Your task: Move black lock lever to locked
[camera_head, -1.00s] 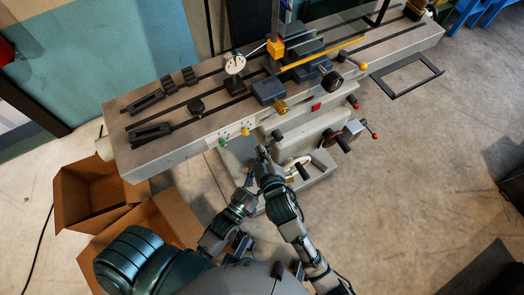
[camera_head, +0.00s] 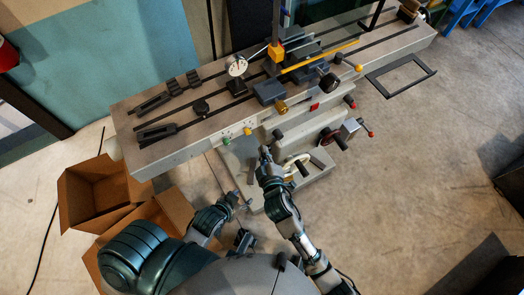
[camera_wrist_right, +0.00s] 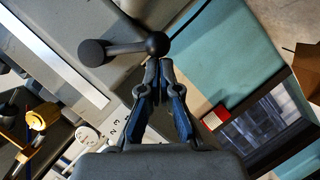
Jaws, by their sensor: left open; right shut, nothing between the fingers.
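The black lock lever (camera_wrist_right: 125,48) shows in the wrist view as a dark arm running left from a round hub to a round knob. A small black knob (camera_head: 278,134) on the machine's front in the head view may be the same lever, but I cannot tell. My right gripper (camera_wrist_right: 159,64) is shut and empty, its fingertips just below the hub; contact is unclear. In the head view my right gripper (camera_head: 265,154) is in front of the machine, below the table edge. My left gripper (camera_head: 242,202) is open and empty, lower and to the left.
The machine's long slotted table (camera_head: 190,135) carries a dial gauge (camera_head: 236,66), a vise and clamps. A handwheel (camera_head: 297,165) and a red-tipped crank (camera_head: 352,127) are to the right of my right gripper. Open cardboard boxes (camera_head: 95,190) stand at the left.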

